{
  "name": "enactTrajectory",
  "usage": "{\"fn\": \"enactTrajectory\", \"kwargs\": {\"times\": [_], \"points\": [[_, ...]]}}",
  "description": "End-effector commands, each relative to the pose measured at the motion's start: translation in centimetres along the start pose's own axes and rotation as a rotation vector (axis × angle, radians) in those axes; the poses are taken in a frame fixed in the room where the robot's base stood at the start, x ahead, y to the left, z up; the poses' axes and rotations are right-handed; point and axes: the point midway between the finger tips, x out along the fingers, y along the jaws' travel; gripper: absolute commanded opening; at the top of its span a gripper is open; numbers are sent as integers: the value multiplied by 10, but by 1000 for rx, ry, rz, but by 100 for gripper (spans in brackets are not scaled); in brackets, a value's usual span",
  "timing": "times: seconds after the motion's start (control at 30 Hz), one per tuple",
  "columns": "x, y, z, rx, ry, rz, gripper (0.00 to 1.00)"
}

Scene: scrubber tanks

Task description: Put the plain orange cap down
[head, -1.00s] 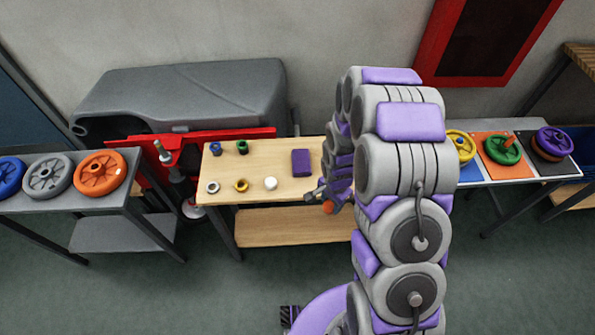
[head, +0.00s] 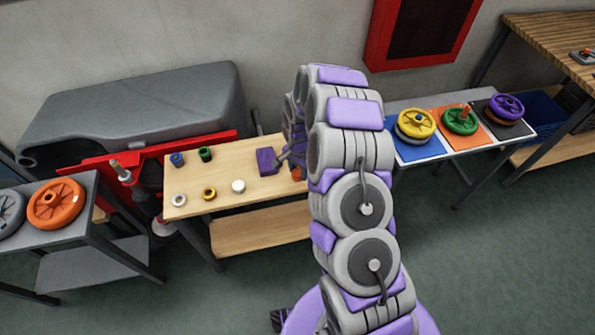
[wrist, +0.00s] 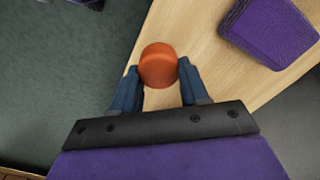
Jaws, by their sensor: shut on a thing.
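The plain orange cap (wrist: 158,65) sits between the two fingertips of my gripper (wrist: 158,76) in the wrist view, its round top showing. My gripper is shut on it. Behind it in that view are pale wooden tabletop and grey-green floor. In the head view a sliver of the cap (head: 298,174) shows beside my arm, near the wooden table's (head: 222,184) front edge. Whether the cap touches the tabletop cannot be told. My arm hides the table's right part.
A purple block (head: 266,161) is left of the cap on the table, also in the wrist view (wrist: 268,30). Farther left are a blue cap (head: 177,159), a green cap (head: 205,153), a yellow ring (head: 209,194), a white piece (head: 238,186) and a grey ring (head: 179,200).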

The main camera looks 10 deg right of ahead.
Motion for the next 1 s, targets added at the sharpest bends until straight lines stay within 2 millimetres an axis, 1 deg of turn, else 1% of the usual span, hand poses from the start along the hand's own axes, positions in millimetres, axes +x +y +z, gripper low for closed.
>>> {"fn": "enactTrajectory", "kwargs": {"times": [0.03, 0.1, 0.37, 0.5, 0.6, 0.97, 1.0], "points": [[1, -7, -4, 1, 3, -5, 8], [1, -11, -9, 1, 4, -7, 8], [1, -18, -15, 0, 2, -3, 8], [24, -17, -15, 2, -1, -1, 8], [36, -18, -15, 0, 0, -1, 8], [38, -18, -16, 0, 2, -3, 8], [38, -18, -16, 0, 2, -3, 48]]}}
